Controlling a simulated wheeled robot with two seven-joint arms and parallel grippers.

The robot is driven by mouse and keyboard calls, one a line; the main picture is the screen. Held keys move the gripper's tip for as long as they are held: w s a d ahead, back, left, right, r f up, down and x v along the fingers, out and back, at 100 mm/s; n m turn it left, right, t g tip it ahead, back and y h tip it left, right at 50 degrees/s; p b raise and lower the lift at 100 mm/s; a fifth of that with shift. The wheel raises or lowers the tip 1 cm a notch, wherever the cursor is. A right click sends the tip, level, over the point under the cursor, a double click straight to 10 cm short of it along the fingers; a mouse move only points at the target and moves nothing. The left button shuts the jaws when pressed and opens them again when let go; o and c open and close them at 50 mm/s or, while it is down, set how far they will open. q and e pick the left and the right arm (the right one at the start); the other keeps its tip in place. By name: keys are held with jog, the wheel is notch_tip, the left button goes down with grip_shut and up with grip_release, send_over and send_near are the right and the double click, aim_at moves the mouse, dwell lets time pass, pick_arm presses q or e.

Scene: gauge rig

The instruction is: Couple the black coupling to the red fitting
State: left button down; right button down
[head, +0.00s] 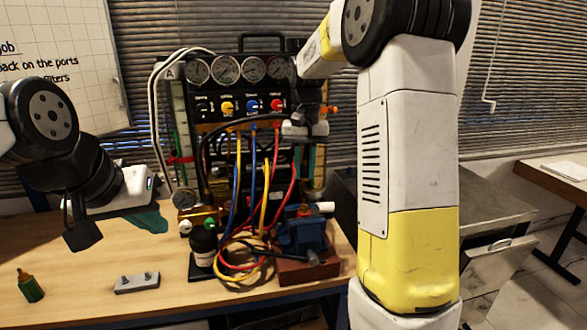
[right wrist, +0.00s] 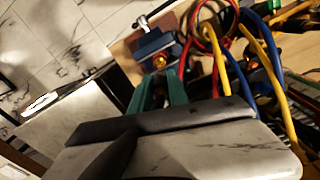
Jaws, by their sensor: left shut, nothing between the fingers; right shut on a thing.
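The blue vise (head: 300,236) stands on a red-brown block on the bench. A small red-orange piece, apparently the red fitting (head: 305,211), shows at its top. In the right wrist view an orange and red piece (right wrist: 160,62) shows against the vise, just beyond my fingertips. My right gripper (head: 319,165) is in front of the rig's right side, above the vise. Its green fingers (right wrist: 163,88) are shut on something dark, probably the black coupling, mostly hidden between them. My left gripper (head: 150,221) is shut and empty over the bench's left part.
The gauge rig (head: 238,90) stands behind, with yellow, blue and red hoses (head: 253,180) hanging and looping beside the vise. A black bottle (head: 203,246) stands left of the vise. A grey block (head: 137,283) and a green piece with an orange top (head: 30,287) sit front left.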

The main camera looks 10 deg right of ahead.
jog(key=shift+f, duration=0.1)
jog(key=shift+f, duration=2.5)
jog(key=shift+f, duration=0.45)
jog(key=shift+f, duration=0.75)
jog(key=shift+f, duration=0.2)
jog(key=c, duration=0.9)
grip_release()
jog(key=shift+o, duration=0.2)
jog(key=shift+r, duration=0.1)
